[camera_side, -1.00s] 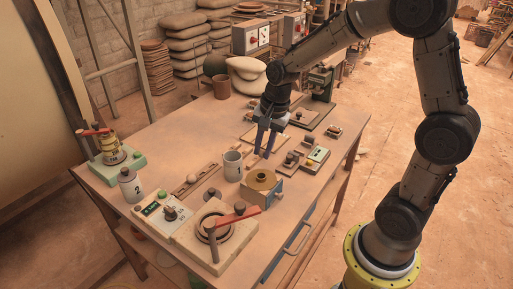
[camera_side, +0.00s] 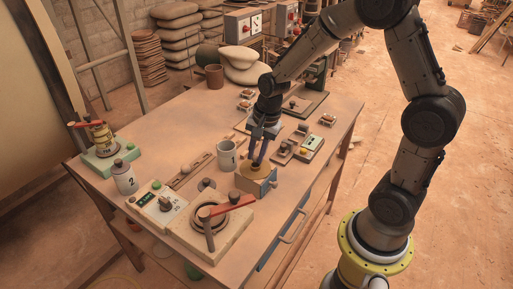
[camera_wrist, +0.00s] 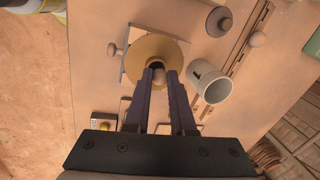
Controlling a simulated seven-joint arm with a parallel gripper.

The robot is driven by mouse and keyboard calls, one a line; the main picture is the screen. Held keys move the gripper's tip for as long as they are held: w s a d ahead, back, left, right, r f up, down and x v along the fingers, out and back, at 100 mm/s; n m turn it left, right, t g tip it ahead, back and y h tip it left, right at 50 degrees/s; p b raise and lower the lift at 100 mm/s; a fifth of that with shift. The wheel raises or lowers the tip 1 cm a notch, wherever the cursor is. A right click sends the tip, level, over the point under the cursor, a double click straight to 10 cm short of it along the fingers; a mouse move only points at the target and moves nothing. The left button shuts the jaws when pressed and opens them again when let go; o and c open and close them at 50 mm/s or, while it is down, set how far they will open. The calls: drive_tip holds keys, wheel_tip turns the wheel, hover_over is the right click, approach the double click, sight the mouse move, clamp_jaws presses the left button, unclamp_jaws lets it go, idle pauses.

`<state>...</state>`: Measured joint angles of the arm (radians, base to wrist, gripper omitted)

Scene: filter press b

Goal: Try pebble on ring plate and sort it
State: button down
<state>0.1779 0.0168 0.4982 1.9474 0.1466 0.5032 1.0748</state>
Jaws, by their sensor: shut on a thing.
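The ring plate (camera_side: 243,174) is a round brass-coloured disc with a central hole, on top of a blue-fronted block. It also shows in the wrist view (camera_wrist: 176,48). My gripper (camera_wrist: 160,73) is shut on a small brown pebble (camera_wrist: 158,78), pointing down over the disc. The pebble is beside the dark hole in the wrist view; I cannot tell whether it touches the plate. In the side view my gripper (camera_side: 256,163) hides it. White cup 1 (camera_side: 227,157) stands just left of the plate, and lidded cup 2 (camera_side: 124,179) is farther left.
A wooden strip (camera_side: 197,167) lies left of cup 1. A clamp press (camera_side: 216,218) on a board stands in front, beside a switch panel (camera_side: 158,203). A green-based device (camera_side: 104,158) is at the far left. A button box (camera_side: 307,148) stands right of my gripper.

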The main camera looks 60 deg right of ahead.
drive_tip(key=shift+f, duration=0.2)
drive_tip(key=c, duration=0.7)
unclamp_jaws()
drive_tip(key=shift+r, duration=0.15)
drive_tip(key=s+r, duration=0.1)
drive_tip(key=r, duration=0.8)
drive_tip(key=s+r, duration=0.1)
drive_tip(key=r, duration=0.3)
drive_tip(key=shift+s+d+r, duration=0.15)
drive_tip(key=shift+s+d, duration=0.1)
drive_tip(key=shift+s, duration=0.05)
